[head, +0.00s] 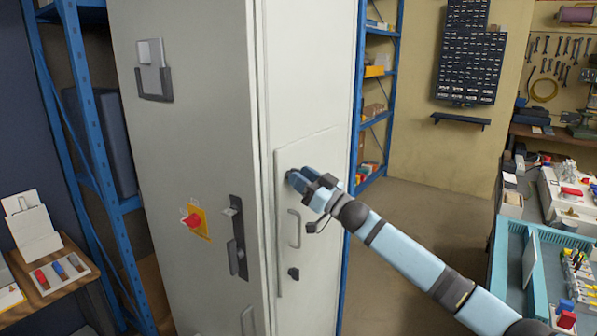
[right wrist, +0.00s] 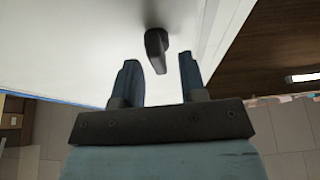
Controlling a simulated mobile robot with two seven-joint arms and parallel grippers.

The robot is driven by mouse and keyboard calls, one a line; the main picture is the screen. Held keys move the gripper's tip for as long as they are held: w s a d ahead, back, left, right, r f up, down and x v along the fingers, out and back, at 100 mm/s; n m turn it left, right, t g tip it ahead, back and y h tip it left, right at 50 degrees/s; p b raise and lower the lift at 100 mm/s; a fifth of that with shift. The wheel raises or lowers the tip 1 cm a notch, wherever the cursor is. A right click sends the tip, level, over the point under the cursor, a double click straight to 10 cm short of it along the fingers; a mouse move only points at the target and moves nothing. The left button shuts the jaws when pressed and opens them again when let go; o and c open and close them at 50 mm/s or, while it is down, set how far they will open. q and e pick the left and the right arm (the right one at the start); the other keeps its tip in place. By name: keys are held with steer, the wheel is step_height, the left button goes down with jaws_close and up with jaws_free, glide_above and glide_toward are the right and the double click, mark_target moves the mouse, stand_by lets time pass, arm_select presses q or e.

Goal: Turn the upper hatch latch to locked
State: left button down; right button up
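A small hatch panel (head: 312,150) is set in the white cabinet front. My right gripper (head: 303,180) is at the upper part of the hatch, above its handle (head: 294,228), and hides the upper latch in the head view. In the right wrist view the dark upper latch (right wrist: 156,45) sticks out of the white panel, its lever tip between my right gripper's two fingertips (right wrist: 158,68). The fingers are apart, with a gap on both sides of the lever. A dark lower latch (head: 293,273) sits below the handle. My left gripper is not in view.
The cabinet's left side carries a red rotary switch (head: 192,220) on a yellow plate and a dark door handle (head: 236,240). Blue shelving (head: 385,100) stands behind. A workbench with a teal tray (head: 513,262) is at the right. Floor between is clear.

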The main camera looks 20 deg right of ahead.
steer(key=shift+w+a+r, duration=0.25)
steer(key=shift+w+a, duration=0.15)
steer(key=shift+w, duration=0.1)
jaws_close()
